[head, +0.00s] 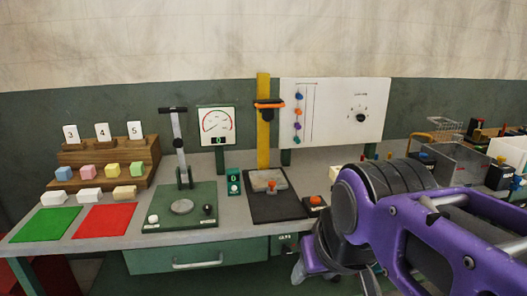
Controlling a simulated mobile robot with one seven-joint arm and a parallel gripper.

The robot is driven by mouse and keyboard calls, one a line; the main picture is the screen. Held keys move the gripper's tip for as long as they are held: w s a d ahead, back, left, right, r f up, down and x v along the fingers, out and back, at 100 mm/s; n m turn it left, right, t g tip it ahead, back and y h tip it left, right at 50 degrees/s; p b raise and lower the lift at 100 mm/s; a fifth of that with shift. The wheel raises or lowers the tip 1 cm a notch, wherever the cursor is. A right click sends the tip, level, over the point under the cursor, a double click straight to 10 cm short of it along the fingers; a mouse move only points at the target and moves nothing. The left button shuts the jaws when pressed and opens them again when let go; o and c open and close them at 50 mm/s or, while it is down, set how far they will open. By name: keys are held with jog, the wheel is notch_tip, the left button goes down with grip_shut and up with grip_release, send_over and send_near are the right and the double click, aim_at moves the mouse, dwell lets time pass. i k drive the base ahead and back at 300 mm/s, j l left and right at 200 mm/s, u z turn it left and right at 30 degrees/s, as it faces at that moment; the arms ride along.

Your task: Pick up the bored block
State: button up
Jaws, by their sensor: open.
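Several small blocks stand at the left. On the ledge of a wooden rack are a pink block (87,172), a blue block (63,174), a yellow block (112,170) and a green block (137,168). On the table in front lie a white block (54,198), another white block (90,195) and a tan block (125,192). I cannot make out a bore in any of them, so I cannot tell which is the bored block. My gripper (299,271) shows only partly at the bottom, mostly hidden by my purple arm, right of and far from the blocks.
A green mat (45,224) and a red mat (105,220) lie at the front left. A lever press (198,192) and a press with a yellow column (263,140) stand mid-table. The wooden rack (145,153) holds number cards. A wire basket (445,125) and bins are at right.

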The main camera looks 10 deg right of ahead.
aim_at(334, 170)
jog(key=i+l, duration=0.15)
jog(key=l, duration=0.25)
jog(key=i+l, duration=0.15)
jog(key=l, duration=0.2)
jog(key=i+l, duration=0.15)
jog(key=l, duration=0.25)
jog(key=i+l, duration=0.2)
jog(key=l, duration=0.15)
jog(key=i+l, duration=0.15)
jog(key=l, duration=0.25)
jog(key=i+l, duration=0.15)
jog(key=l, duration=0.2)
jog(key=i+l, duration=0.15)
jog(key=l, duration=0.25)
jog(key=i+l, duration=0.15)
jog(key=l, duration=0.2)
